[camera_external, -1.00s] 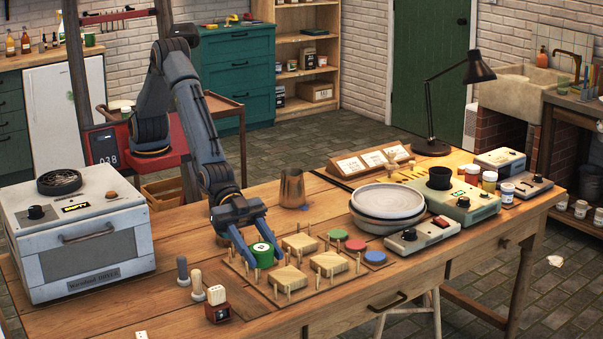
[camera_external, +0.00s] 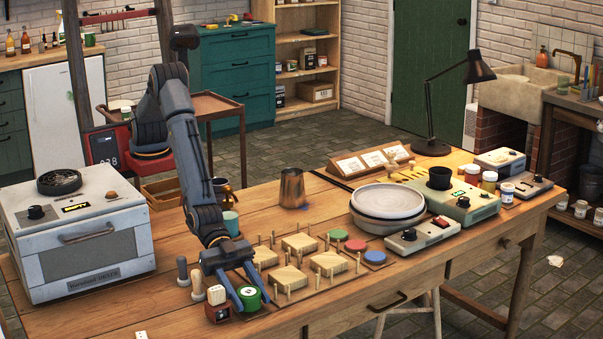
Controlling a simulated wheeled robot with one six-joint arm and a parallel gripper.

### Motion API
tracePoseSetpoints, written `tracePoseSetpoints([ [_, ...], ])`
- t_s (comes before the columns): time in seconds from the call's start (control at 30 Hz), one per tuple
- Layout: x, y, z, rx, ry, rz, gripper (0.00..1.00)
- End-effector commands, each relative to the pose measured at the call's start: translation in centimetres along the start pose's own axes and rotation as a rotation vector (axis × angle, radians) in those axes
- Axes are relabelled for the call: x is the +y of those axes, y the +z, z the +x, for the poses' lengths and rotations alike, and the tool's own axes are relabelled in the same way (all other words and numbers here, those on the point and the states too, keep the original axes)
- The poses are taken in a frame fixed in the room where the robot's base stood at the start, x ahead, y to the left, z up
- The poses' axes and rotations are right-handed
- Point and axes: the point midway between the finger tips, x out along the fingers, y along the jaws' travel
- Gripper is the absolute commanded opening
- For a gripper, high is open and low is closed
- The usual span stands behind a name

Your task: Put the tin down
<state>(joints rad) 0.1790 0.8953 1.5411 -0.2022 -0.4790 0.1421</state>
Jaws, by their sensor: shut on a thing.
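My gripper (camera_external: 253,302) is shut on a green tin (camera_external: 249,294) with a pale mark on its top. The tin is at the front of the wooden table (camera_external: 180,318), just in front of the pegged board's near-left corner. It looks upright and low over the tabletop; I cannot tell whether its base touches the wood. The pegged board (camera_external: 283,292) holds several square wooden blocks between its pegs.
Green, red and blue discs (camera_external: 374,257) lie at the board's right. A metal cup (camera_external: 292,188) stands behind the board.

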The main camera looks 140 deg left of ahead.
Motion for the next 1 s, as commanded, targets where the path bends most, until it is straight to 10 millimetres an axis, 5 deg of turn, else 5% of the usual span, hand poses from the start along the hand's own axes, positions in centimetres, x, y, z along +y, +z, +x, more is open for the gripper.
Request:
tracePoseSetpoints([
  [0.4, 0.0, 0.7, 0.3, 0.001, 0.000, 0.000, 0.15],
  [0.43, 0.0, 0.7, 0.3, 0.001, 0.000, 0.000, 0.48],
  [0.47, 0.0, 0.7, 0.3, 0.001, 0.000, 0.000, 0.52],
  [0.83, 0.0, 0.2, 0.1, 0.001, 0.000, 0.000, 0.52],
  [1.0, 0.0, 0.2, -2.2, 0.002, 0.000, 0.000, 0.52],
])
